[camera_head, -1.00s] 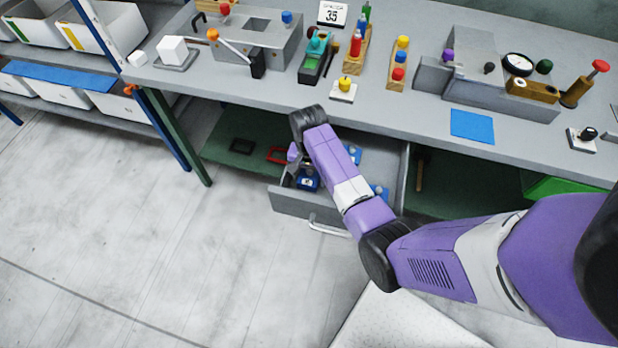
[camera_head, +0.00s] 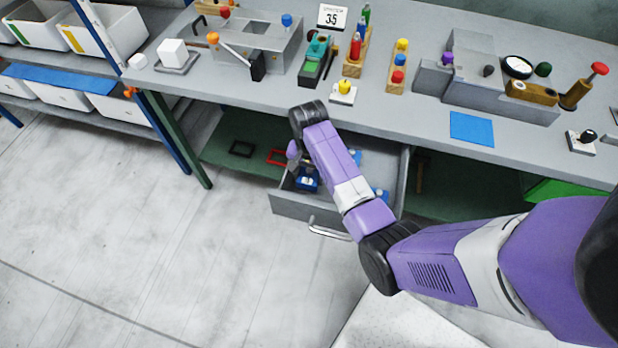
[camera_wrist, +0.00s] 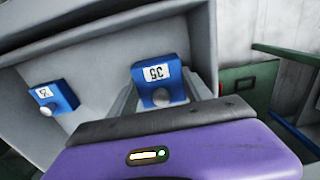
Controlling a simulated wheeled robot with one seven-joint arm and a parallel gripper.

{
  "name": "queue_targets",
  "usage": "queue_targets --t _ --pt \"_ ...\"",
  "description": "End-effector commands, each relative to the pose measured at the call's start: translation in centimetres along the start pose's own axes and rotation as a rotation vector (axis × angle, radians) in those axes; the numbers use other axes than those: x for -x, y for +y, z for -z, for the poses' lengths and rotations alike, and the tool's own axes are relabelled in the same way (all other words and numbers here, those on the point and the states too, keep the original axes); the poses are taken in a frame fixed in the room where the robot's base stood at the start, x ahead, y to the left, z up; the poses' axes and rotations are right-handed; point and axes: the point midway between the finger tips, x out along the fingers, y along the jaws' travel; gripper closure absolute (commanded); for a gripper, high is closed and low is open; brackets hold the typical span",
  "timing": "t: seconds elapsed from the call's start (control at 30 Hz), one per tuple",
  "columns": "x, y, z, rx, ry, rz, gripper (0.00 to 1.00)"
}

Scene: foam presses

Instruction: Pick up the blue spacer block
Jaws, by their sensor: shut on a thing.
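The blue spacer block (camera_wrist: 172,88) has a white label reading 35, upside down in the wrist view, and a round pale knob. It sits between the grey fingers of my gripper (camera_wrist: 160,92), which is shut on it. In the head view the block (camera_head: 307,184) shows at the left end of the open drawer (camera_head: 295,206), with my wrist above it. My arm hides part of it, and I cannot tell whether it touches the drawer floor. A second labelled blue block (camera_wrist: 57,96) lies to the left in the wrist view, apart from the gripper.
More blue pieces (camera_head: 381,193) lie in the drawer to the right of my arm. The drawer walls are close around the gripper. The bench top (camera_head: 420,125) overhangs behind, with a sign (camera_head: 332,16) reading 35. The floor in front is clear.

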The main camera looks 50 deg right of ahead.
Motion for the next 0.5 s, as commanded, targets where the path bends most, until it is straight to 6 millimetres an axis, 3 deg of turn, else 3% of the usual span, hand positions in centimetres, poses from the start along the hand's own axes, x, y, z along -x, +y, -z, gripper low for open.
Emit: queue_targets --t 0.27,0.5 --pt "6.3 -0.2 0.1 0.0 0.006 0.006 1.0" --pt "12.9 -0.1 0.1 0.0 0.005 0.005 1.0"
